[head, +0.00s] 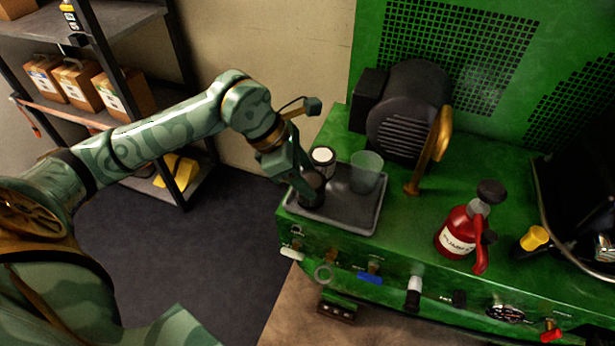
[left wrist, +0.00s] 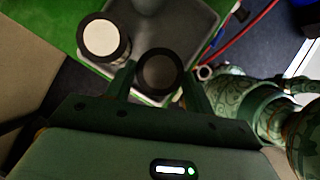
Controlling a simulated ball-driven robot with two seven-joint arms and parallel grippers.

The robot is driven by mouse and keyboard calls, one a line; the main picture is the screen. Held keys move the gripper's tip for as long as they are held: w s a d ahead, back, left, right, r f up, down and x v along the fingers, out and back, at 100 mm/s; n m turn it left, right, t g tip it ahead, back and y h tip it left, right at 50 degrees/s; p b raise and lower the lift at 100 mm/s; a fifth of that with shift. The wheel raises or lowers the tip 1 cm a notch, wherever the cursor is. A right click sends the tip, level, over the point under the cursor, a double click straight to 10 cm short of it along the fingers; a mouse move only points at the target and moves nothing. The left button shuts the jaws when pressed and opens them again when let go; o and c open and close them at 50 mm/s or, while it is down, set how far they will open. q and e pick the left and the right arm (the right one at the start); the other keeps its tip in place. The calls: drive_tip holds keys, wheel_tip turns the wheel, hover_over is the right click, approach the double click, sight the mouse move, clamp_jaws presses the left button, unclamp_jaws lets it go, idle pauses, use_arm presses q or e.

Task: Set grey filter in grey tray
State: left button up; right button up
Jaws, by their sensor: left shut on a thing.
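My left gripper (head: 306,188) is shut on a dark grey cylinder, the grey filter (head: 315,189), which stands upright at the near left corner of the grey tray (head: 345,218). I cannot tell whether its base touches the tray floor. In the left wrist view the filter (left wrist: 160,73) shows end-on between the two fingers, with the tray (left wrist: 180,25) around and beyond it. A dark cylinder with a white top (head: 323,157) stands just behind it in the tray. It also shows in the left wrist view (left wrist: 102,38). My right gripper is not in view.
A clear cup (head: 366,172) stands in the tray's right part. A black motor (head: 408,110) and brass lever (head: 429,158) are behind it. Shelves (head: 110,95) are at the left.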

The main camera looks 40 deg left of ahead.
use_arm(q)
drive_tip(key=shift+f, duration=0.25)
drive_tip(key=o, duration=0.7)
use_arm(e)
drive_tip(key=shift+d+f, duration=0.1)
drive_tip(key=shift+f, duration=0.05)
use_arm(q)
drive_tip(key=p+v, duration=0.4)
drive_tip(key=v, duration=0.8)
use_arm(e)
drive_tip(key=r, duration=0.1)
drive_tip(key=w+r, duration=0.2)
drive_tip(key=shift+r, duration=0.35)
